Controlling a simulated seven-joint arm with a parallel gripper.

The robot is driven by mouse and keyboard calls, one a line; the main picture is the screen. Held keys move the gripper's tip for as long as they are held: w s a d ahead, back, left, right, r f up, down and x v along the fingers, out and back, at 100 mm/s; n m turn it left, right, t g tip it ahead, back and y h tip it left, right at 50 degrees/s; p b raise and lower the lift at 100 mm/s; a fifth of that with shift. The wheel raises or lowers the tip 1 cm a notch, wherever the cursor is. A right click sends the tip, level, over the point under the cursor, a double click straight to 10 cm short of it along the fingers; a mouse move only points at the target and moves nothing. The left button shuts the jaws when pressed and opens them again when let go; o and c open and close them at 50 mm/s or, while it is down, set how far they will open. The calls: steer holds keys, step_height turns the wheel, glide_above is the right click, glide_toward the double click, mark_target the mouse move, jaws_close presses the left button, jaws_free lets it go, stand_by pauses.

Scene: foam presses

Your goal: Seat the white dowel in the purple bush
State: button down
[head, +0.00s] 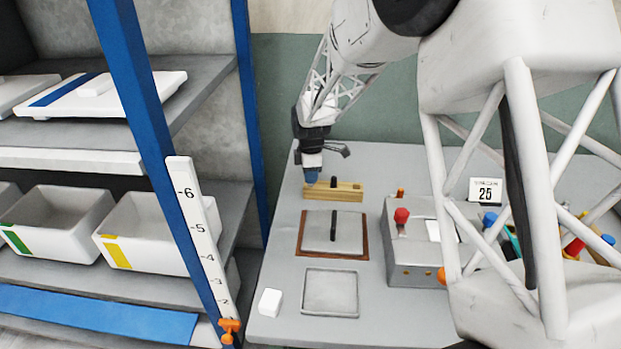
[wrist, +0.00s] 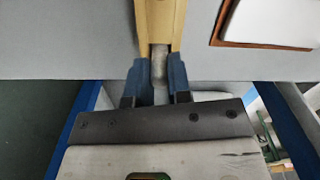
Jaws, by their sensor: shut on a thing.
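My gripper (head: 312,178) points down at the left end of a wooden block (head: 345,192) near the back of the table. In the wrist view its two blue fingers (wrist: 160,70) are closed on a pale, greyish-white piece (wrist: 159,60), which looks like the white dowel. The piece lies in line with the wooden block, which also shows in the wrist view (wrist: 161,15). I cannot tell whether it still touches the block. In the head view the fingers hide the dowel. I cannot make out a purple bush in either view.
A brown-framed pad (head: 333,253) with a dark upright handle lies in front of the block. A grey tray (head: 330,293) and a white block (head: 270,302) lie nearer. A control box (head: 415,265) with a red button stands right. A blue-posted shelf (head: 145,110) borders the left.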

step_height(320, 180, up, 9)
stand_by(0.5)
steer(key=shift+d, duration=0.1)
stand_by(0.7)
steer(key=s+d, duration=0.2)
steer(key=d, duration=1.8)
steer(key=s+d, duration=0.2)
steer(key=d, duration=1.9)
steer(key=shift+d, duration=0.15)
steer(key=shift+r, duration=0.1)
step_height(320, 180, down, 6)
steer(key=shift+f, duration=0.25)
